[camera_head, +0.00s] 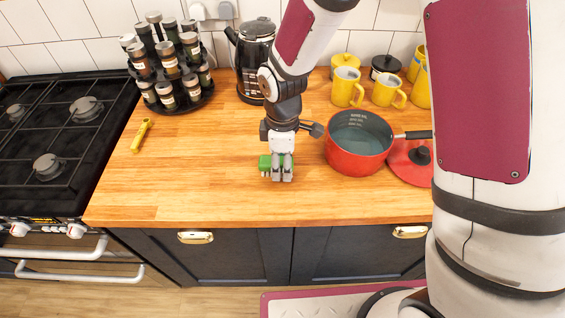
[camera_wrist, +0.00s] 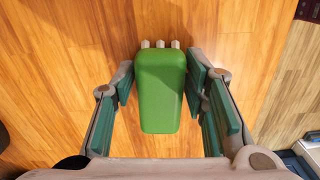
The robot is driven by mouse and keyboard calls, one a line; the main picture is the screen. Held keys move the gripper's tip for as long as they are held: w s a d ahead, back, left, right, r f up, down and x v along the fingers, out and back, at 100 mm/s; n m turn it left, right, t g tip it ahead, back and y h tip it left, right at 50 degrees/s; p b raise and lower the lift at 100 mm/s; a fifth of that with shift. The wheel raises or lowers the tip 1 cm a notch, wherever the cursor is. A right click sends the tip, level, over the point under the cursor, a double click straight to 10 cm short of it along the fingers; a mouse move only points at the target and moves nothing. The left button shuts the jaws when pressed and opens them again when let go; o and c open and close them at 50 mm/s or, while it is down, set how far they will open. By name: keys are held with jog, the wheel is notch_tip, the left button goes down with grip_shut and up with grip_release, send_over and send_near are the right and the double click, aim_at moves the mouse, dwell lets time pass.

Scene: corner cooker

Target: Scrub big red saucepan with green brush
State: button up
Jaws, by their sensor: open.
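The big red saucepan (camera_head: 352,160) stands upright on the wooden counter, right of my gripper, with its dark handle pointing right. Its inside is grey and looks empty. The green brush (camera_head: 264,163) lies on the counter at my gripper (camera_head: 281,178), which partly hides it in the head view. In the wrist view the green brush (camera_wrist: 161,90) lies between the two fingers of my gripper (camera_wrist: 162,85), with pale bristles showing at its far end. The fingers are open, with a gap visible on each side of the brush.
A red lid (camera_head: 408,172) lies right of the saucepan. Yellow mugs (camera_head: 346,86), a black kettle (camera_head: 253,60) and a spice rack (camera_head: 168,75) stand at the back. A yellow tool (camera_head: 141,134) lies near the cooker (camera_head: 50,140). The front-left counter is clear.

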aim_at(282, 160)
jog(key=shift+r+p, duration=0.3)
jog(key=shift+r, duration=0.4)
jog(key=c, duration=0.9)
jog(key=shift+r, duration=0.1)
jog(key=shift+c, duration=0.2)
jog(key=shift+r+p, duration=1.35)
jog(key=shift+r, duration=1.55)
